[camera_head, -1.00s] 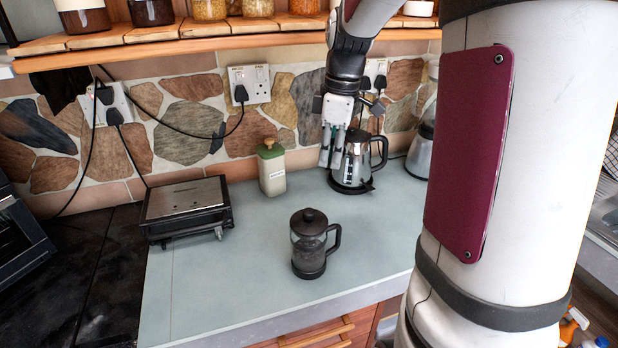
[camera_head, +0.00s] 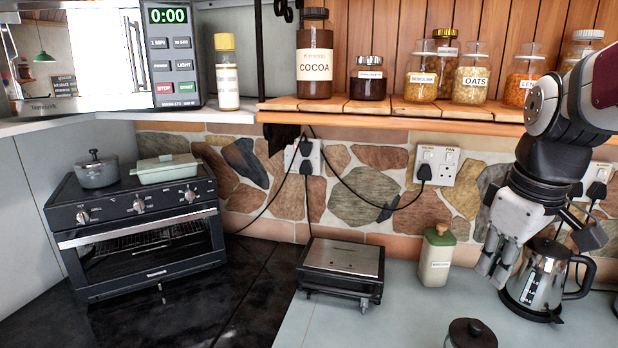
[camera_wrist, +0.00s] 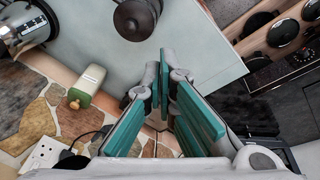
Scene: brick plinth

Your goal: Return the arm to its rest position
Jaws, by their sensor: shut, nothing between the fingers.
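My gripper (camera_head: 497,266) hangs at the right of the head view, fingers pointing down, beside and partly in front of the steel kettle (camera_head: 541,277). I cannot tell whether it touches the kettle. In the wrist view my gripper (camera_wrist: 167,80) shows its teal finger pads close together, shut with nothing between them. My arm reaches in from the right edge of the head view, bent above the gripper.
A green-lidded canister (camera_head: 437,257) stands left of the gripper. A black-lidded press (camera_head: 470,334) stands at the front, also in the wrist view (camera_wrist: 135,18). A flat grill (camera_head: 342,268) and an oven (camera_head: 140,232) are farther left. A jar shelf (camera_head: 400,112) runs above.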

